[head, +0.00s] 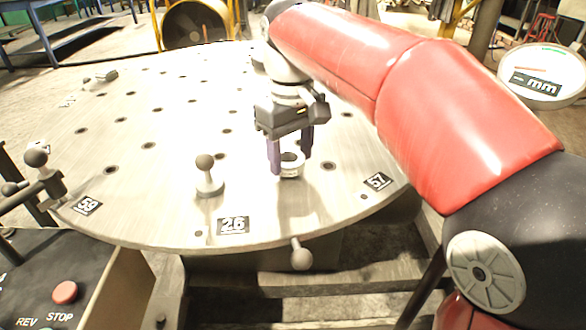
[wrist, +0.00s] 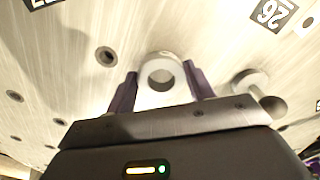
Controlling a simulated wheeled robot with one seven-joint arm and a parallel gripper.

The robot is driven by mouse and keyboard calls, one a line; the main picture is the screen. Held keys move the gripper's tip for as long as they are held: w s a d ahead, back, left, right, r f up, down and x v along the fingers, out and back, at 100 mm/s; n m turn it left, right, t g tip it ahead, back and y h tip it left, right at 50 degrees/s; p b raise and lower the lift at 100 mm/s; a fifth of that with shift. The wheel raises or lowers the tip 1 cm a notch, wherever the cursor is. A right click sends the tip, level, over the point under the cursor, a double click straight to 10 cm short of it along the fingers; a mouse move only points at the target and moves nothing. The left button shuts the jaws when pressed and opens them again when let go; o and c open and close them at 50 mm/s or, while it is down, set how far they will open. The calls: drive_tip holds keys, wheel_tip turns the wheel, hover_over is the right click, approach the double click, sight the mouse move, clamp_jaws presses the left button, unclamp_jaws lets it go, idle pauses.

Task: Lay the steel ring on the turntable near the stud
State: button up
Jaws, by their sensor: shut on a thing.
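The steel ring (head: 291,168) is a short, pale metal ring with a round hole. My gripper (head: 289,160) is shut on it from above, with one purple finger on each side. The ring is at or just above the turntable (head: 150,190); I cannot tell whether it touches. The wrist view shows the ring (wrist: 161,72) between the fingers of my gripper (wrist: 161,88). The stud (head: 208,178), a post with a ball top on a round foot, stands on the turntable left of the ring, a short gap away. It also shows right of the ring in the wrist view (wrist: 262,95).
The turntable has many holes and number plates, among them 26 (head: 233,226) and 57 (head: 377,181). A clamp-like part (head: 100,77) lies at its far left. A ball-ended handle (head: 301,255) sticks out at the front rim. A control box with a red stop button (head: 65,292) stands front left.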

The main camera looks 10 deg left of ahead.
sight(291, 159)
drive_tip(key=shift+f, duration=0.7)
drive_tip(key=shift+r, duration=0.15)
drive_tip(key=o, duration=1.2)
wheel_tip(291, 159, up, 12)
drive_tip(key=p, duration=0.3)
